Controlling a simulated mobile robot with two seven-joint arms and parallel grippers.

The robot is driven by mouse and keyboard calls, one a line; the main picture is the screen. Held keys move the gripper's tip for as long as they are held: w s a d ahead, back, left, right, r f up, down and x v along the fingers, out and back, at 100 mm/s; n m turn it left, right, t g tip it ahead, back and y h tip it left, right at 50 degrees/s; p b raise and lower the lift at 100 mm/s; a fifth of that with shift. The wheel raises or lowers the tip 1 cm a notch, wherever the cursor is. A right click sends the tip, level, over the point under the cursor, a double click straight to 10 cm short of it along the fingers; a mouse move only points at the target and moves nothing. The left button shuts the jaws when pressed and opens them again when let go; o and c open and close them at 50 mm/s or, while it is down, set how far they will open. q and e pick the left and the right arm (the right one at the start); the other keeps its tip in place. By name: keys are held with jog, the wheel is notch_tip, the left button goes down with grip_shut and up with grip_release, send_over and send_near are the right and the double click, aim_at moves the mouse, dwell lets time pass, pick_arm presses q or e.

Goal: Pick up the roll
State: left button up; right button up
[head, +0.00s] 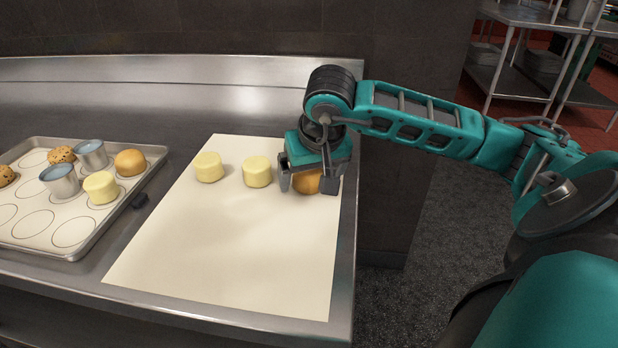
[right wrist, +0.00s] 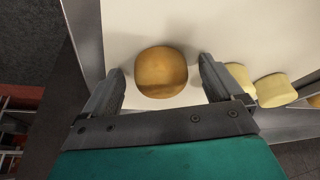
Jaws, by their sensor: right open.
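The roll (head: 306,183) is round and golden brown and lies on the cream mat (head: 230,250) near its right edge. In the head view it is partly hidden by my right gripper (head: 311,187). The right wrist view shows the roll (right wrist: 161,72) between the two open fingers of my right gripper (right wrist: 160,78), with a gap on each side. A similar round brown roll (head: 130,162) sits on the baking tray (head: 150,183) at the left. My left gripper is not in view.
Two pale yellow cylinders (head: 209,167) (head: 257,171) stand on the mat left of the gripper. The tray also holds metal cups (head: 91,154), a yellow cylinder (head: 101,188) and speckled brown pieces (head: 62,155). The front of the mat is clear. The counter's right edge is close by.

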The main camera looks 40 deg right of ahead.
jog(key=c, duration=1.1)
jog(key=shift+r, duration=0.1)
